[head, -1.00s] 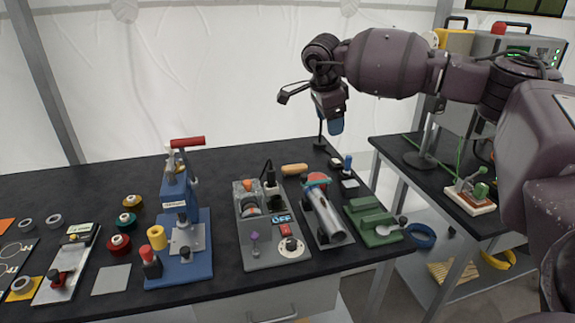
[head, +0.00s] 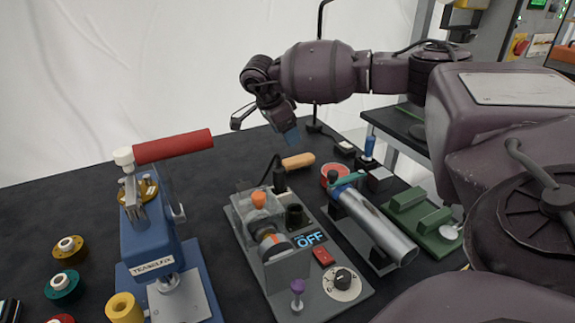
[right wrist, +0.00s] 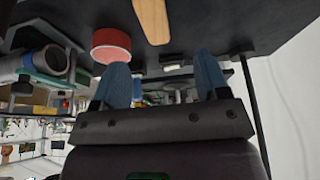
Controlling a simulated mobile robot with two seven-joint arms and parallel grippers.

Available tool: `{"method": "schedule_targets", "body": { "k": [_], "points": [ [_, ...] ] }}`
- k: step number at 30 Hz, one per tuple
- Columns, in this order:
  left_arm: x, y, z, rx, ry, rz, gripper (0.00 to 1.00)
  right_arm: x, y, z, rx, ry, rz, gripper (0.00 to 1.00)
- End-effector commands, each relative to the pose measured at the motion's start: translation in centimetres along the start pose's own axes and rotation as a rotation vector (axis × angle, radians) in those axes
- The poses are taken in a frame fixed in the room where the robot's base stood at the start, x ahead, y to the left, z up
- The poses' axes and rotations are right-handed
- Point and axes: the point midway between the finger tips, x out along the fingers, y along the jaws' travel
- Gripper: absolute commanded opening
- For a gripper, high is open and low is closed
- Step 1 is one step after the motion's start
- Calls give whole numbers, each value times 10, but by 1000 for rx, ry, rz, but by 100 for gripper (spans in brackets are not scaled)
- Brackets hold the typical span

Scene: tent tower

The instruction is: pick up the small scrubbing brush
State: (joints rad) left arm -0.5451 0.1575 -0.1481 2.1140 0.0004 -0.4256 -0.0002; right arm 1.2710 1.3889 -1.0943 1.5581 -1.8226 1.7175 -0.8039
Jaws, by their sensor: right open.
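A tan wooden piece (head: 298,161), which looks like the small scrubbing brush, lies on the black table behind the grey device; its bristles cannot be made out. It also shows at the top of the right wrist view (right wrist: 152,20). My right gripper (head: 289,136) is above the table, close to the wooden piece and apart from it. In the right wrist view its two blue fingers (right wrist: 162,78) are spread with nothing between them, and the wooden piece is beyond their tips. My left gripper is not in view.
A red round container (head: 335,173) stands right of the wooden piece, by a metal tube on a stand (head: 375,225). A grey device with an OFF display (head: 310,239) and a blue press (head: 150,240) stand nearer. A thin dark pole (head: 317,110) rises behind. The back left tabletop is clear.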

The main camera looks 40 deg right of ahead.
Motion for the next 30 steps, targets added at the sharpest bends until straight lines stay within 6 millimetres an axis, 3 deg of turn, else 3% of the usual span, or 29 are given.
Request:
{"method": "schedule_targets", "body": {
  "k": [9,16,24,30],
  "points": [
    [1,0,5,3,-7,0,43,43,1,0,1,2,3,68],
    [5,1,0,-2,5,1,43,56,2,0,1,1,1,68],
    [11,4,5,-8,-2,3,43,92,6,4,0,2,4,68],
    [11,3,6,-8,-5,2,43,104,6,4,1,1,1,68]
  ]
}}
